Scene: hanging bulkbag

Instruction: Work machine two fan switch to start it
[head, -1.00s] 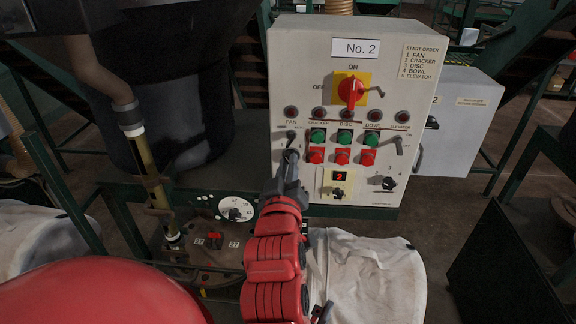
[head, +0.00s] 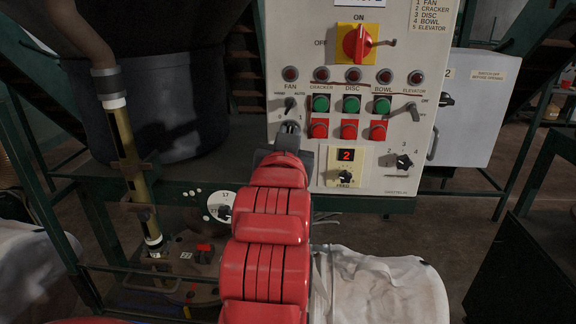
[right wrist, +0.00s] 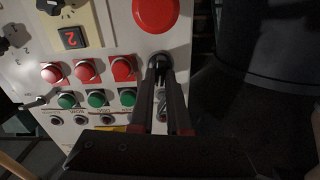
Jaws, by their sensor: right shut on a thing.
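The machine two control panel (head: 415,178) is a pale box with a red main switch (head: 357,43) on a yellow plate. The fan switch (head: 290,103) is a small dark lever under the FAN lamp (head: 290,74), with HAND and AUTO marks beside it. My right gripper (head: 289,127) reaches up from below and covers the lower part of the switch. In the right wrist view the fingers of my right gripper (right wrist: 158,78) close in on the dark fan switch (right wrist: 158,63). My left gripper is not in view.
Green and red push buttons (head: 350,104) stand close to the right of the gripper. A feed display and dial (head: 346,164) lie below them. A large red button (right wrist: 155,12) is near the fingers. A dark tank (head: 160,120) stands to the left and a white bag (head: 385,285) hangs below.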

